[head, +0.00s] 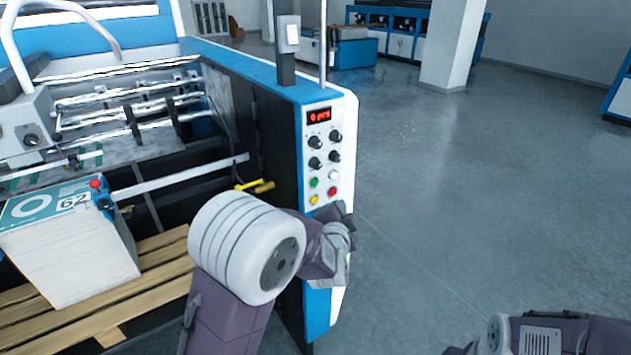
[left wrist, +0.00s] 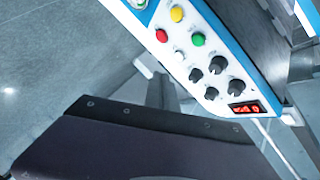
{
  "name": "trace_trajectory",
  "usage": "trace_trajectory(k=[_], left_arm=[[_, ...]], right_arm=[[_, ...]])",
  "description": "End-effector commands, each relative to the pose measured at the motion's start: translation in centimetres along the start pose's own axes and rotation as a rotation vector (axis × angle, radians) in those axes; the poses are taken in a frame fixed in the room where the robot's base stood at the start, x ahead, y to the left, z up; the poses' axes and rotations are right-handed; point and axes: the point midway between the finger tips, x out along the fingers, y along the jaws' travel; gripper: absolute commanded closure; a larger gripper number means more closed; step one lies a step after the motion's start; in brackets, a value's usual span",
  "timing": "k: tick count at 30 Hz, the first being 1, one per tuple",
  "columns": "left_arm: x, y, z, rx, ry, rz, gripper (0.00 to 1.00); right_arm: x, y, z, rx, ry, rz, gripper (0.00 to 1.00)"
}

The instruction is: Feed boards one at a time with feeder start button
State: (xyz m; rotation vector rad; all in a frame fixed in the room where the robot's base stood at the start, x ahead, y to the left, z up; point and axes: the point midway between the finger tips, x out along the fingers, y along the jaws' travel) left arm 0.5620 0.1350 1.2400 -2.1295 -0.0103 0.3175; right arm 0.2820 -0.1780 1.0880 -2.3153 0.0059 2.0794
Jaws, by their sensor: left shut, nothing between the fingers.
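The control panel (head: 324,155) is on the end of the blue and white feeder machine. It has a red display reading "0 pcs" (head: 319,116), several black knobs, and green (head: 314,183), white (head: 333,174), red (head: 332,191) and yellow (head: 314,200) buttons. The left wrist view shows the green button (left wrist: 198,39) too; button labels are unreadable. A stack of boards (head: 75,260) stands on a pallet, its top printed teal. My left gripper (head: 343,211) is shut and empty, just below the panel's buttons; whether it touches the machine is unclear. My right gripper is out of view.
The wooden pallet (head: 165,245) and the machine's rollers (head: 130,97) are at left. A yellow handle (head: 254,186) sticks out beside the panel's housing. A white pillar (head: 453,45) and blue-white cabinets stand behind.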

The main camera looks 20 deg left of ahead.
Motion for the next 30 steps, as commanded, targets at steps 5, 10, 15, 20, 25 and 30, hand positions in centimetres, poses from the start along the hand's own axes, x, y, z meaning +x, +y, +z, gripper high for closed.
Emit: trace_trajectory(k=[5, 10, 15, 20, 25, 30], left_arm=[[0.8, -0.4, 0.6, -0.002, -0.002, -0.001, 1.00], [2.4, -1.7, 1.9, -0.002, -0.003, -0.003, 1.00], [4.2, -3.0, 3.2, -0.001, -0.002, -0.002, 1.00], [5.4, -3.9, 4.0, -0.001, -0.001, -0.001, 1.00], [6.1, -4.4, 4.5, -0.001, -0.001, 0.000, 1.00], [6.2, -4.5, 4.5, -0.001, 0.000, 0.000, 1.00]], right_arm=[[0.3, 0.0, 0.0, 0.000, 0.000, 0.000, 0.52], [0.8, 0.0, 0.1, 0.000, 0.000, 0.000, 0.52], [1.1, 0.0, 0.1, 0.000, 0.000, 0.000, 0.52], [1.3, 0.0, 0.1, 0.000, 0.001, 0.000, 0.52], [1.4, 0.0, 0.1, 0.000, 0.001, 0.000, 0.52], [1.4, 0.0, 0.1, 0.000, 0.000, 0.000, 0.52]])
